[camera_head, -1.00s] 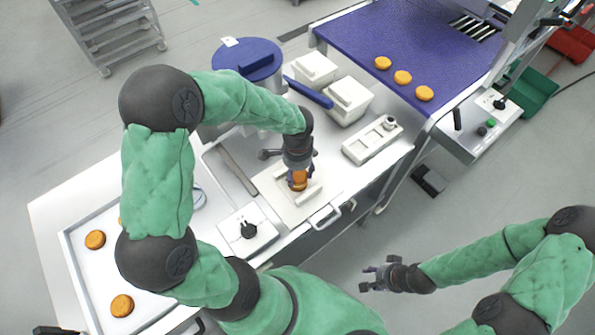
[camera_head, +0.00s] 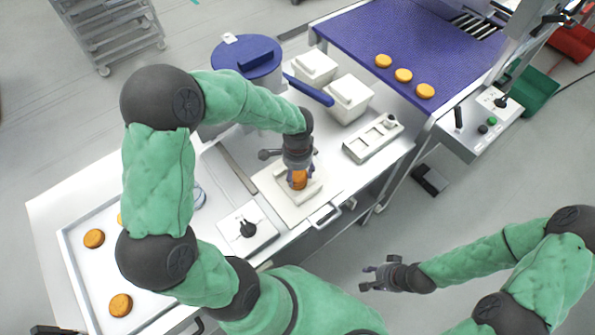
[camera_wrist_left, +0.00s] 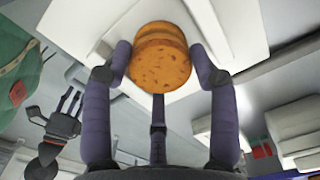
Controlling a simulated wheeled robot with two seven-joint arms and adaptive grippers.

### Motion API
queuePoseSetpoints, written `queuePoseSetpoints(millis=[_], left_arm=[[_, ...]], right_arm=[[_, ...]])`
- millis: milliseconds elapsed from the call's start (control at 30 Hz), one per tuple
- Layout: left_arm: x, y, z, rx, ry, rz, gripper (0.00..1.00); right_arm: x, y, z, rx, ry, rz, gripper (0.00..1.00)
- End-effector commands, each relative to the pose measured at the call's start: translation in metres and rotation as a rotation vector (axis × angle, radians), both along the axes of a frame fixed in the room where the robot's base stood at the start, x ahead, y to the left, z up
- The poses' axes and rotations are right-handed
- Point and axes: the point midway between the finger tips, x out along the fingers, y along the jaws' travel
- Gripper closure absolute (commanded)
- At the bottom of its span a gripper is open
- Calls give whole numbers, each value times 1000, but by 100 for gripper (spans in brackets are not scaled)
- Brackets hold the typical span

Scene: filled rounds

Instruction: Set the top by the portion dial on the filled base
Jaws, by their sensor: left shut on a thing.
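My left gripper (camera_head: 299,178) is shut on an orange-brown round top (camera_wrist_left: 157,68), its fingers on the sides of the round. In the left wrist view a second brown layer (camera_wrist_left: 153,30) shows directly behind the held round, in line with it; I cannot tell if they touch fully. The held round (camera_head: 299,183) is over the white holder plate (camera_head: 275,187). The portion dial (camera_head: 248,228), a black knob on a white box, stands to the lower left of the plate. My right gripper (camera_head: 378,275) is open and empty, out over the floor.
A white tray (camera_head: 78,262) with several rounds lies at left. Behind the plate stand a blue-lidded tub (camera_head: 246,57) and two white lidded containers (camera_head: 347,97). A blue conveyor belt (camera_head: 400,45) carries three rounds.

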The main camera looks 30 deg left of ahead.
Motion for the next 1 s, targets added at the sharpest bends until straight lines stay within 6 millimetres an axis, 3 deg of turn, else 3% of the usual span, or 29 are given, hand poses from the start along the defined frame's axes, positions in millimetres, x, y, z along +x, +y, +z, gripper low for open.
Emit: queuePoseSetpoints(millis=[167,200,267,300,533,567,600,1000], left_arm=[[0,0,-2,0,0,0,55],[0,0,-2,0,0,0,32],[0,0,-2,0,0,0,15],[0,0,-2,0,0,0,13],[0,0,-2,0,0,0,13],[0,0,-2,0,0,0,10],[0,0,-2,0,0,0,0],[0,0,-1,0,0,0,0]], right_arm=[[0,0,-2,0,0,0,60],[0,0,-1,0,0,0,60],[0,0,-1,0,0,0,60],[0,0,-1,0,0,0,60],[0,0,-1,0,0,0,60],[0,0,-1,0,0,0,60],[0,0,-1,0,0,0,60],[0,0,-1,0,0,0,60]])
